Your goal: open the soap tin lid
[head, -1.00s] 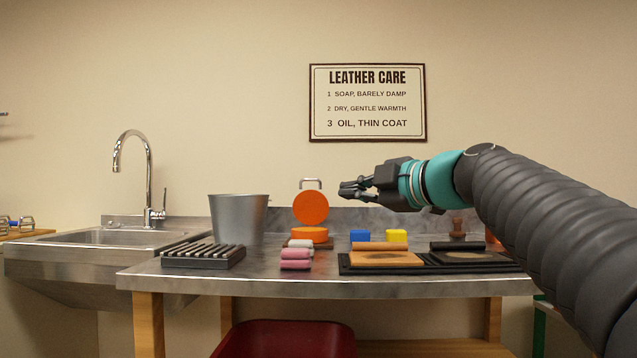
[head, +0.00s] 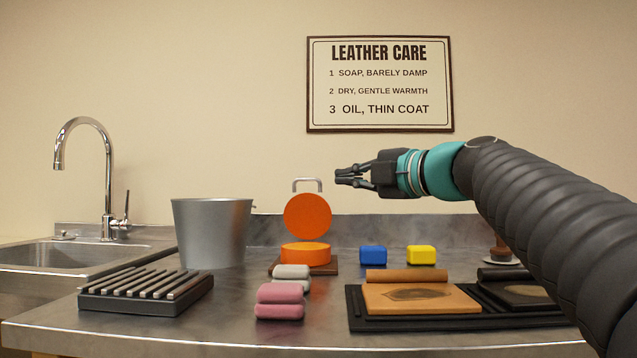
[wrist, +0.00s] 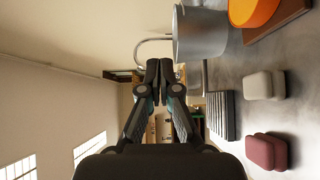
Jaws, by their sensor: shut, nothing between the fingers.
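The orange soap tin (head: 305,254) sits on a dark brown block on the metal bench. Its round lid (head: 307,217) stands upright above the base, open, with a grey handle (head: 307,184) at the top. The tin's orange edge also shows at the top right of the wrist view (wrist: 262,12). My gripper (head: 340,177) is in the air just right of the lid's handle, pointing left, and appears apart from it. In the wrist view my fingertips (wrist: 160,70) are together with nothing between them.
A metal bucket (head: 211,235) stands left of the tin, with a slatted rack (head: 145,292) in front. Pink and grey pads (head: 280,301) lie before the tin. Blue (head: 373,255) and yellow (head: 421,255) blocks and a leather-topped tray (head: 420,299) are right. The sink is far left.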

